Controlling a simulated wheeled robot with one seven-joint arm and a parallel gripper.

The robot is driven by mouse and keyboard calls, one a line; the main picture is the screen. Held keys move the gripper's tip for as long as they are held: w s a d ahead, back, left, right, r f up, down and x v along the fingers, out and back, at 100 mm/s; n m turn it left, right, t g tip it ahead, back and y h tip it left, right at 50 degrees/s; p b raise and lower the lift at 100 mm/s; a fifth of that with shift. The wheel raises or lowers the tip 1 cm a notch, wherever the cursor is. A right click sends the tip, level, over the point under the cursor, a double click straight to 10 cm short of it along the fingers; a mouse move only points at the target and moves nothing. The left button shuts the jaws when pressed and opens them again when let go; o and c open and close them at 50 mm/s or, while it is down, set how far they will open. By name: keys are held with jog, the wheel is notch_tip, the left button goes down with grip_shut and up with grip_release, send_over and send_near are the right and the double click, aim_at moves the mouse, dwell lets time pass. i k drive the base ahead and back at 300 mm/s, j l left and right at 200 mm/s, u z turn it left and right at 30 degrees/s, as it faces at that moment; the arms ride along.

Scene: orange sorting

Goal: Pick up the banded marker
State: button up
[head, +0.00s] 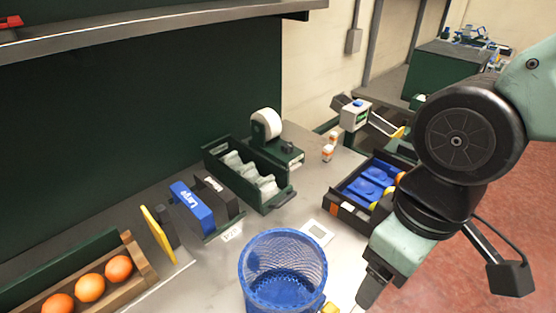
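I cannot make out a banded marker for certain in the head view. A small yellow object (329,309) shows at the bottom edge, between the blue mesh bin and my gripper, but it is cut off and too small to name. My gripper (370,292) points down at the bottom right of the bin, over the bench front. Its dark end is seen from the side and partly cropped, so its opening and anything between the fingers are hidden.
A blue mesh bin (283,265) stands at the front. Behind it are a green tray of pouches (250,188), a blue-and-black box pair (192,208) and small orange-and-white bottles (328,152). A wooden tray (135,261) holds oranges at left; a dark tray with blue items (345,213) sits right.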

aim_at(334, 137)
jog(key=u, duration=2.95)
jog(key=z, duration=2.85)
jog(key=k+z, duration=0.1)
jog(key=k, duration=0.3)
jog(key=k+u, duration=0.1)
jog(key=u, duration=0.3)
jog(key=k+u, duration=0.1)
jog(key=u, duration=0.3)
jog(key=j+u, duration=0.1)
jog(key=u, duration=0.3)
jog(key=i+l+u, duration=0.2)
jog(key=l+u, duration=0.25)
jog(key=l, duration=0.35)
jog(key=l+u, duration=0.45)
jog(key=l, duration=0.4)
